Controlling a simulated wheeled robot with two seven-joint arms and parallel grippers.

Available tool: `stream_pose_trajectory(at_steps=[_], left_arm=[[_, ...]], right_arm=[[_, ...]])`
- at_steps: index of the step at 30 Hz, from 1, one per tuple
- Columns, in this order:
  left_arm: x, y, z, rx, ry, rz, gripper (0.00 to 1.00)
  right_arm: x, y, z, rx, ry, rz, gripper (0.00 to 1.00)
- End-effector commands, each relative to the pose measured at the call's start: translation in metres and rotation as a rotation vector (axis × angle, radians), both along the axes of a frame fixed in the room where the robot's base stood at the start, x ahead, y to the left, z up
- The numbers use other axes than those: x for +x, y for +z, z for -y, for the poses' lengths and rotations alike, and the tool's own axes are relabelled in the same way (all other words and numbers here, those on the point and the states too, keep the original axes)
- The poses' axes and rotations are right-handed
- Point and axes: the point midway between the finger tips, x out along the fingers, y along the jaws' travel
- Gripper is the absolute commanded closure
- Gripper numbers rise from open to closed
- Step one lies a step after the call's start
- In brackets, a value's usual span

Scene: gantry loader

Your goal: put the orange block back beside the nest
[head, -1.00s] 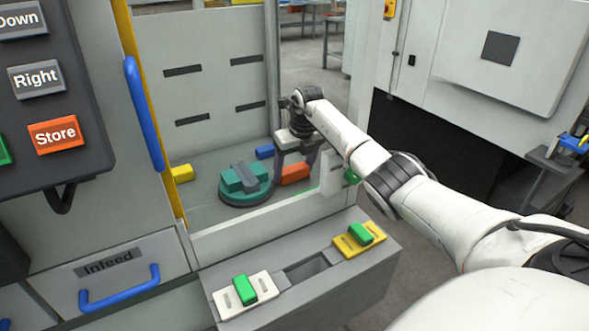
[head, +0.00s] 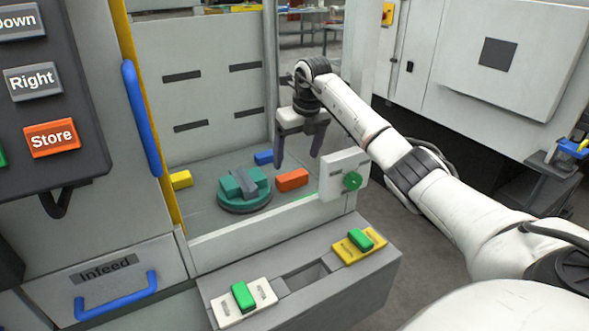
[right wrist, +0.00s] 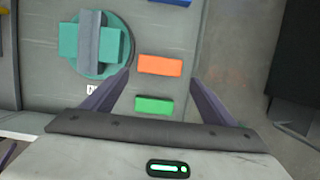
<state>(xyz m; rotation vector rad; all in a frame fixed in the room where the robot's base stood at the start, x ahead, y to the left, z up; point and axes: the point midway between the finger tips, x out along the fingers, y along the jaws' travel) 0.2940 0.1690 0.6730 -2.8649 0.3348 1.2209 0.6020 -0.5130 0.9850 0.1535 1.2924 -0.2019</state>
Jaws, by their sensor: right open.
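The orange block (head: 292,179) lies on the grey floor of the loader, just right of the nest (head: 245,189), apart from it. The nest is a round green base with a teal block and a grey bar across it. In the right wrist view the orange block (right wrist: 160,65) lies beyond my fingertips, and the nest (right wrist: 97,44) is to its left. My right gripper (head: 298,162) is open and empty above the orange block. Its two fingers also show in the right wrist view (right wrist: 160,82).
A blue block (head: 264,157) lies behind the nest and a yellow block (head: 181,179) to its left. A white panel with a green knob (head: 351,181) stands to the right. A low front wall (head: 265,225) edges the floor. A blue handle (head: 143,116) is at left.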

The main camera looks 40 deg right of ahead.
Motion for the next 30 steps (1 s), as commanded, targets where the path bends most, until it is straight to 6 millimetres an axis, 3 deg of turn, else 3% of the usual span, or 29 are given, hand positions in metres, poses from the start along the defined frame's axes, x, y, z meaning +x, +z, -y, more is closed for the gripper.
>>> stream_pose_trajectory(at_steps=[3,9,24,30], left_arm=[[0.000,-0.003,0.000,0.000,0.000,0.000,0.06],[0.000,-0.004,0.000,0.000,0.000,0.000,0.06],[0.000,-0.004,0.000,0.000,0.000,0.001,0.06],[0.002,-0.003,0.000,0.000,0.000,0.003,0.40]], right_arm=[[-0.005,0.019,-0.001,-0.002,0.000,0.003,0.21],[-0.009,0.034,-0.002,-0.001,-0.001,0.000,0.21],[-0.010,0.035,-0.002,0.000,-0.001,-0.001,0.21],[-0.009,0.035,-0.003,0.000,0.000,-0.001,0.55]])
